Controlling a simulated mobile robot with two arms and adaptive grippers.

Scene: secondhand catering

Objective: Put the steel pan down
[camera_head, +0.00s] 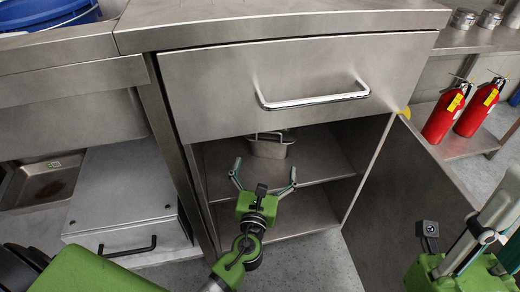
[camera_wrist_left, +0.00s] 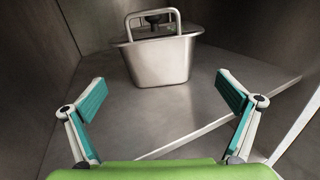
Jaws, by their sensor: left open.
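The steel pan (camera_head: 268,149) stands upright on the upper shelf inside the open cabinet, below the drawer. In the left wrist view the pan (camera_wrist_left: 160,62) shows its raised handle and stands apart from my fingers, farther back on the shelf (camera_wrist_left: 150,112). My left gripper (camera_head: 264,174) is open and empty at the front of that shelf, just in front of the pan. Its two teal-padded fingers (camera_wrist_left: 165,97) are spread wide in the wrist view. My right gripper (camera_head: 485,235) shows only in part at the right edge, and its fingertips are not clear.
A closed drawer (camera_head: 300,75) with a bar handle is above the opening. The cabinet door (camera_head: 400,190) stands open on the right. Two red fire extinguishers (camera_head: 445,113) stand on a shelf beyond it. Shelf room beside the pan is clear.

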